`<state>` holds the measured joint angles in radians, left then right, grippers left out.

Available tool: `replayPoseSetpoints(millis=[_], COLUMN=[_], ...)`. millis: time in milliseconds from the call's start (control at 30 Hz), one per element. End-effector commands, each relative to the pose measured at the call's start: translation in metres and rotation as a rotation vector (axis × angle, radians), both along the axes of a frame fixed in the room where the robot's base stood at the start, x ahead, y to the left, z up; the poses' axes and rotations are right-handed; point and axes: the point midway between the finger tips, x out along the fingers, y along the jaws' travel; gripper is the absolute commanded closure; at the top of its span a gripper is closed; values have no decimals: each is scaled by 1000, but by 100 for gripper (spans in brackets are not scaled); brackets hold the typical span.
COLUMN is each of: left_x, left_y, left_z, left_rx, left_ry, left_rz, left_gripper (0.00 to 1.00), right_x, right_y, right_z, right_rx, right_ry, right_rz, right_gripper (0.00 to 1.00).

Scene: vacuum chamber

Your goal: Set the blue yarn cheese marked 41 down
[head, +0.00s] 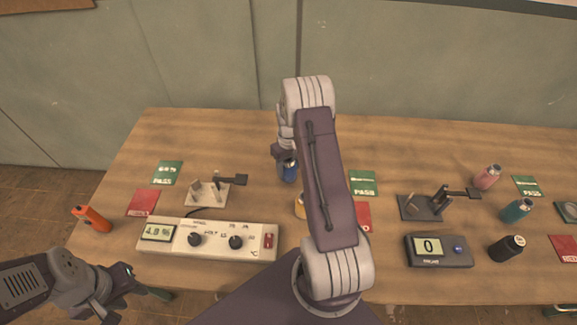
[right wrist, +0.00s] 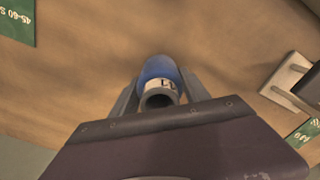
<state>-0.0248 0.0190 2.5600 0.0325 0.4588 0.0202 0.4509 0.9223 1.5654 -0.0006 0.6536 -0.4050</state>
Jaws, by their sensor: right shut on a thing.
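The blue yarn cheese (head: 288,171) is over the back middle of the wooden table, left of my raised right arm. In the right wrist view the cheese (right wrist: 157,68) shows a blue body, a white label with dark, partly hidden marks, and a hollow grey end facing the camera. My right gripper (right wrist: 157,92) is shut on it, with a finger on each side. I cannot tell whether its far end touches the table. My left gripper (head: 128,292) is open and empty at the lower left, off the table's front edge.
A meter box (head: 208,240) and a small stand (head: 207,190) are left of the cheese. A yellowish cheese (head: 300,206) is partly hidden by my arm. A scale (head: 438,250) stands right.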

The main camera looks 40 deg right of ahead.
Motion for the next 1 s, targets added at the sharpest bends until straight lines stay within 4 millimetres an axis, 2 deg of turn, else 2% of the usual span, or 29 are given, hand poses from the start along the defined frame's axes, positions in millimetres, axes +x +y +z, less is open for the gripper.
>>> replayPoseSetpoints(millis=[200, 233, 300, 567, 667, 767, 1000], left_x=[0, 0, 0, 0, 0, 0, 0], left_y=[0, 0, 0, 0, 0, 0, 0], left_z=[-3, -2, -2, -2, 0, -4, -10], left_rx=[0, 0, 0, 0, 0, 0, 0], left_ry=[0, 0, 0, 0, 0, 0, 0], left_rz=[0, 0, 0, 0, 0, 0, 0], left_gripper=[64, 64, 64, 64, 64, 64, 64], right_x=[0, 0, 0, 0, 0, 1, 1], right_y=[0, 0, 0, 0, 0, -1, -1], right_z=[-4, -3, -3, -2, 4, 21, 84], right_rx=[0, 0, 0, 0, 0, -2, -2], right_ry=[0, 0, 0, 1, -1, -4, -4], right_rz=[0, 0, 0, 0, 0, 0, 0], right_gripper=[90, 41, 24, 24, 24, 24, 24])
